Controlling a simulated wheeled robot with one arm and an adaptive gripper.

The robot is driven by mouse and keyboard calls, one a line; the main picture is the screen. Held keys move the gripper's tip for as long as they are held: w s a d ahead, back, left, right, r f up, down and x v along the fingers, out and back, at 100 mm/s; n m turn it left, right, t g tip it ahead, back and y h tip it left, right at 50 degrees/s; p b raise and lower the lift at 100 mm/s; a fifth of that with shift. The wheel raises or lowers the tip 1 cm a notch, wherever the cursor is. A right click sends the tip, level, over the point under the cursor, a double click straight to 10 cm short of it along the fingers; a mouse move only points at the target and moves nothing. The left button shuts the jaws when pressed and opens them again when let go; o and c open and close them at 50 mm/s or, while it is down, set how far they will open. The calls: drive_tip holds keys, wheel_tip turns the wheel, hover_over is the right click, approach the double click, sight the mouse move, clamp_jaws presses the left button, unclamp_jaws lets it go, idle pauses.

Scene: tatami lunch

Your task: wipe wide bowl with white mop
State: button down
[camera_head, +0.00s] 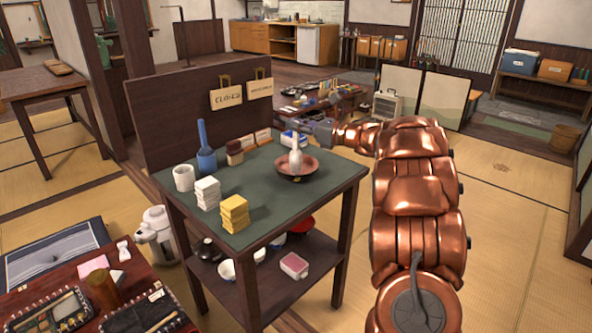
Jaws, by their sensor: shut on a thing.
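The wide bowl (312,174) is reddish brown and shallow, and stands on the green top of the dark wooden table, toward its right side. The white mop (296,161) is upright with its pale, rounded lower part inside the bowl. My gripper (301,136) reaches in from the right, above the bowl, and is shut on the mop's upper part. The fingers are small in the picture and their exact grip is hard to see. Whether the mop presses on the bowl's inside cannot be told.
On the same table (262,207) stand a blue bottle-shaped tool (206,150), a white cup (184,178), a brown-and-white brush (234,152), white stacked blocks (207,192) and yellow stacked sponges (234,213). A dark board with hanging signs (226,97) rises behind. The table's front right is clear.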

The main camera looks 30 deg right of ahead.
drive_tip(key=shift+n+g+y+p, duration=0.55)
drive_tip(key=shift+n+g+y, duration=0.95)
drive_tip(key=shift+y, duration=0.5)
drive_tip(key=shift+g, duration=0.3)
drive_tip(key=shift+f+y, duration=0.15)
drive_tip(key=shift+y, duration=0.15)
drive_tip(key=b, duration=0.3)
drive_tip(key=shift+f+t+h, duration=0.25)
drive_tip(key=shift+t+h, duration=0.15)
drive_tip(key=m+t+h+b, duration=0.2)
drive_tip(key=b, duration=0.3)
drive_tip(key=shift+h+b, duration=0.3)
drive_tip(key=m+h+b, duration=0.3)
drive_tip(key=h+b, duration=0.1)
drive_tip(key=h, duration=0.1)
drive_tip(key=m+t+h+b, duration=0.1)
drive_tip(key=m+h+b, duration=0.3)
drive_tip(key=h+b, duration=0.1)
drive_tip(key=m+h+b, duration=0.4)
drive_tip(key=h, duration=0.2)
drive_tip(key=shift+s+r+t, duration=0.4)
